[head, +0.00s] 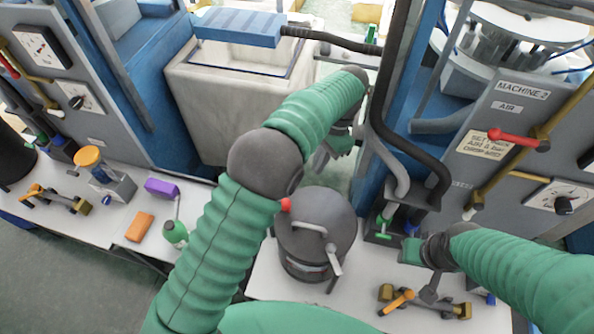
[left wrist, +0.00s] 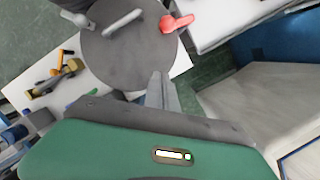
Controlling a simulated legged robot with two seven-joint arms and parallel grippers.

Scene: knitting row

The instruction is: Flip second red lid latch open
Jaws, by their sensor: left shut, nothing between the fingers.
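A dark grey round pot (head: 315,240) stands on the white bench, its lid bearing a pale bar handle (head: 305,227). A red latch (head: 285,204) sits at the lid's left rim; it shows larger in the left wrist view (left wrist: 177,22). A light grey latch (head: 334,262) sits at the lid's right rim. My left gripper (head: 340,143) is beyond the pot, apart from the red latch; its shut, empty fingers show in the left wrist view (left wrist: 161,88). My right gripper (head: 412,250) is right of the pot; its fingers are unclear.
A brass valve with an orange lever (head: 400,302) lies right of the pot. A purple box (head: 161,188), an orange block (head: 139,227) and a green bottle (head: 175,233) are on the left bench. A black hose (head: 385,110) and machine panels stand behind. A pale tank (head: 225,95) is behind my left arm.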

